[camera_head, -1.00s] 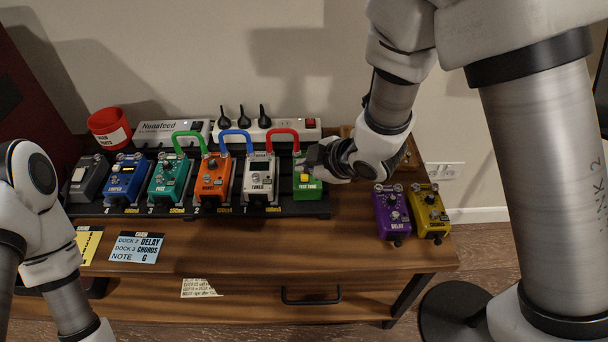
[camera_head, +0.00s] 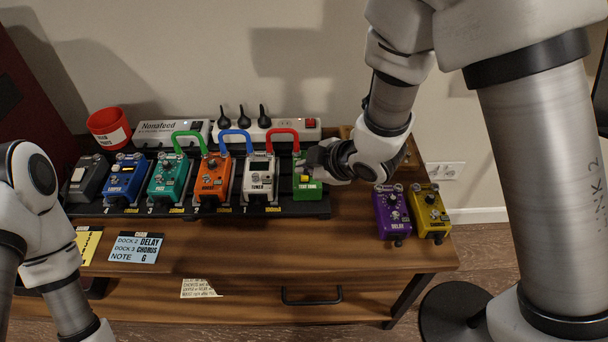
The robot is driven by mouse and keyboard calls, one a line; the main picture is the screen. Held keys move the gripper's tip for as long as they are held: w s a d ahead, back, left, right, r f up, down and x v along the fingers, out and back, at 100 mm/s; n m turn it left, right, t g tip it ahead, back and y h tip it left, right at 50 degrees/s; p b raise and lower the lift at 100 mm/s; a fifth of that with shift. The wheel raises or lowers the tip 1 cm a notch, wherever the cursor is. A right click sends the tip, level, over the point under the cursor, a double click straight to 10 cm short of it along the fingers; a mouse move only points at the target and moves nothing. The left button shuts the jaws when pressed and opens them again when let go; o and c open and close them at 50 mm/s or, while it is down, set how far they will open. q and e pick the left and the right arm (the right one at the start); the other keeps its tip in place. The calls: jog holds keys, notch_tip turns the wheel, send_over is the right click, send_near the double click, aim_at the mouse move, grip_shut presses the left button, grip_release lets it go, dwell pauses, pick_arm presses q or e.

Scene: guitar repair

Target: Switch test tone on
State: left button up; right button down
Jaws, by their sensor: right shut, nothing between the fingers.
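The green test tone box (camera_head: 307,191) stands at the right end of the black pedal board. Its front label reads "TEST TONE". My right gripper (camera_head: 312,160) is shut and empty, with its fingertips at the top of the box. The fingers hide most of the box's top; a small yellow part (camera_head: 304,181) shows just below them. I cannot tell whether the fingertips press on it. My left arm comes in at the left edge, and its gripper is out of the picture.
A row of pedals, with the white tuner (camera_head: 259,178) nearest, stands left of the box. Purple (camera_head: 391,212) and yellow (camera_head: 430,212) pedals sit at the right. A power strip (camera_head: 285,131) lies behind.

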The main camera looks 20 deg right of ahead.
aim_at(306, 178)
jog(key=shift+f, duration=0.5)
jog(key=shift+r, duration=0.1)
dwell(0.3)
jog(key=shift+r+p, duration=0.55)
jog(key=shift+r, duration=0.05)
notch_tip(306, 178, up, 6)
jog(key=p, duration=0.6)
